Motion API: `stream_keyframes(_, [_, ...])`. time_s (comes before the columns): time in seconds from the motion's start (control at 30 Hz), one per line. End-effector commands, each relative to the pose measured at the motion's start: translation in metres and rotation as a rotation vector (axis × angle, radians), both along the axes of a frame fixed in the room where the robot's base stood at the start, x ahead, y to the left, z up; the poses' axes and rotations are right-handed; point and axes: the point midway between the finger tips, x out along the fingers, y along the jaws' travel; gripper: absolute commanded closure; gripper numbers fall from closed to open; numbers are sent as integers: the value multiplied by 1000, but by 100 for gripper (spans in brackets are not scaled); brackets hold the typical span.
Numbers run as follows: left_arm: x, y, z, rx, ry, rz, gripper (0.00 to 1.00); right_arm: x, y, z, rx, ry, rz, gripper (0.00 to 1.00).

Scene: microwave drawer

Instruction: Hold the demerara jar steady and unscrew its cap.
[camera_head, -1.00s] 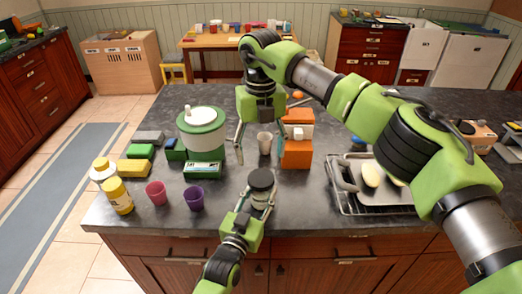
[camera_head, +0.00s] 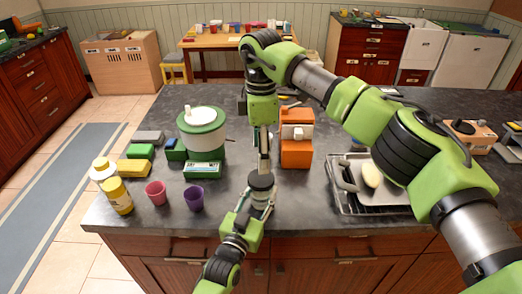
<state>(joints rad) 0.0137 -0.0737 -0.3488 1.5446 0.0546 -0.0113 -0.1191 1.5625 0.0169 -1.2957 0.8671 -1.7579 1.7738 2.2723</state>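The demerara jar (camera_head: 260,198) is a small clear jar with a black cap (camera_head: 261,181), upright near the front edge of the counter. The cap sits on the jar. My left gripper (camera_head: 257,201) reaches up from the bottom, with its fingers around the jar body on both sides; they hide part of it. My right gripper (camera_head: 264,168) hangs from above, pointing down at the cap from just behind it. Its fingers line up nearly edge-on, so their gap and any contact with the cap are unclear.
A purple cup (camera_head: 194,199) and a pink cup (camera_head: 156,193) stand left of the jar. A green-and-white canister (camera_head: 203,130) and a green box (camera_head: 203,170) are behind them. An orange box (camera_head: 297,151) stands behind right.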

Motion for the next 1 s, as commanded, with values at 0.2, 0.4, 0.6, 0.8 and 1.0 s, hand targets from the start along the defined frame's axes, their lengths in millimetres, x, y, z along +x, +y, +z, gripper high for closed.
stream_keyframes(0.2, [-1, 0, -3, 2, 6, 0, 100, 0, 0, -3, 0, 1, -121, 37])
stream_keyframes(0.4, [-1, 0, -3, 2, 6, 0, 100, -1, 0, -25, 0, 4, -131, 37])
stream_keyframes(0.6, [-1, 0, -3, 2, 6, 0, 100, -1, -1, -57, 0, 3, -130, 37])
stream_keyframes(0.8, [-1, 0, -3, 2, 5, 0, 100, 0, 0, -76, 0, 2, -130, 37])
stream_keyframes(1.0, [-1, 0, -3, 2, 6, 0, 100, 0, 0, -80, 1, 0, -129, 37])
